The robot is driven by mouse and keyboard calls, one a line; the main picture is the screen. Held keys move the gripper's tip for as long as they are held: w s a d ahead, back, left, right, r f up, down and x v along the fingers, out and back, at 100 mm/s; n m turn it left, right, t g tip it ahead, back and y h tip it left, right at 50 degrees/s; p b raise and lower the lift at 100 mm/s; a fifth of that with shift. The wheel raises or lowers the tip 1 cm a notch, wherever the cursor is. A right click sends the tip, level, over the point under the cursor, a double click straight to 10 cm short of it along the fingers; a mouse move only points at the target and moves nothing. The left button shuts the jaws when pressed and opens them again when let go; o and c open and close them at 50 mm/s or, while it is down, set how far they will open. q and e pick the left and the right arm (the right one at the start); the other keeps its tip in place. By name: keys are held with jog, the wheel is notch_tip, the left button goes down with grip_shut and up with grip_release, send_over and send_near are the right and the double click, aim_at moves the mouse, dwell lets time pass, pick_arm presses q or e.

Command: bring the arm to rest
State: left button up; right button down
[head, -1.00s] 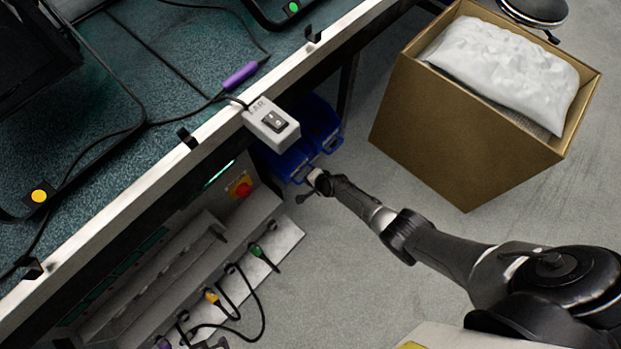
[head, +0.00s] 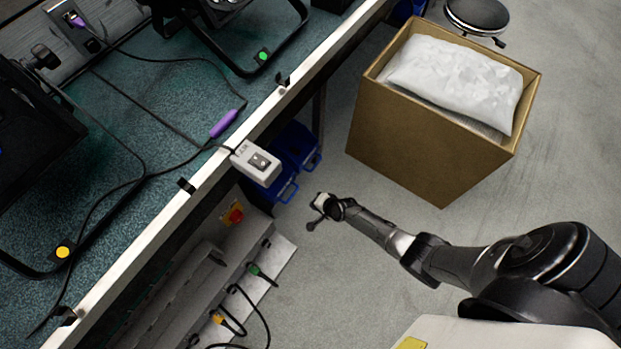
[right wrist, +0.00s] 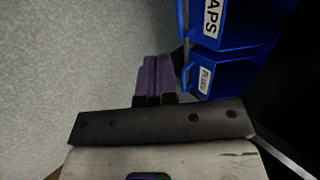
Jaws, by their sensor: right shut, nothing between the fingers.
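My right arm reaches in from the lower right in the head view. Its gripper (head: 318,212) is over the floor, to the right of the bench's front edge and near the blue bins. In the right wrist view the purple fingers (right wrist: 155,78) of my right gripper are together with nothing between them, beside the blue bins and apart from them as far as I can tell. My left gripper is in neither view.
A white switch box (head: 256,163) hangs at the bench edge (head: 215,178). Blue bins (head: 298,150) stand below. A cardboard box (head: 425,150) with a white bag (head: 455,80) stands behind. A grey unit with colored plugs (head: 262,275) is under the bench. Open floor lies in front.

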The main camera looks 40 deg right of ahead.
jog(key=shift+s+r, duration=0.4)
jog(key=shift+r, duration=0.15)
